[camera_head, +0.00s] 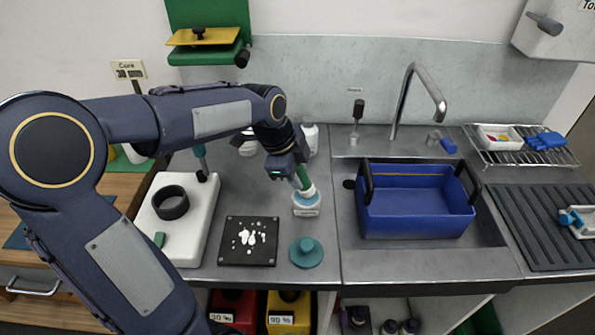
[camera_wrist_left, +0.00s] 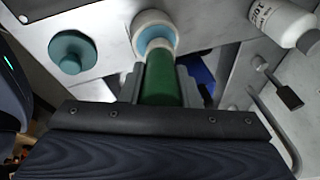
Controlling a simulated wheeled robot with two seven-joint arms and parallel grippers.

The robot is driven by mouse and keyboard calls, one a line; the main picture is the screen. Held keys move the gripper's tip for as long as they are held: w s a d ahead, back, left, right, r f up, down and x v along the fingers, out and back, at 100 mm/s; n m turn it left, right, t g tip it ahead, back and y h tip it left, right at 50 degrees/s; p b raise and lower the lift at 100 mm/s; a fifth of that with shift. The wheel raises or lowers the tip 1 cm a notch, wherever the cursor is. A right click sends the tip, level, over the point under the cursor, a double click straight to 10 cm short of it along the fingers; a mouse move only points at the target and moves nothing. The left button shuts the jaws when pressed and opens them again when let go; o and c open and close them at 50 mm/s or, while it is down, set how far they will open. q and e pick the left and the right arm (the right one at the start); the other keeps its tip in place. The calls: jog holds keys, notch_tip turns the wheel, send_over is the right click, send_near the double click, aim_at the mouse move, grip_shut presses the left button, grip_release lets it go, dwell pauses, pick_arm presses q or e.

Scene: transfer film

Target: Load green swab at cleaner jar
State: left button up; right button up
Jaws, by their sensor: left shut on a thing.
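My left gripper (camera_head: 297,179) is shut on the green swab (camera_head: 304,178) and holds it over the cleaner jar (camera_head: 306,207). The jar is white with a light blue inside and stands on the grey counter. In the left wrist view, the green swab (camera_wrist_left: 162,80) lies between the fingers, and its far end meets the mouth of the jar (camera_wrist_left: 153,32). I cannot tell how deep it goes in. A teal lid (camera_head: 307,252) with a knob lies on the counter in front of the jar. My right gripper is not in view.
A black mat (camera_head: 233,257) with white pieces lies left of the lid. A white board (camera_head: 198,225) with a black ring (camera_head: 170,202) is further left. A blue basin (camera_head: 415,225) sits in the sink at right. White bottles (camera_head: 310,138) stand behind the jar.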

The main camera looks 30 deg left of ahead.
pick_arm(q)
jog(key=shift+f+b, duration=0.4)
jog(key=shift+f, duration=0.15)
dwell(1.2)
jog(key=shift+r+p, duration=2.7)
jog(key=shift+r, duration=0.95)
jog(key=shift+f, duration=0.1)
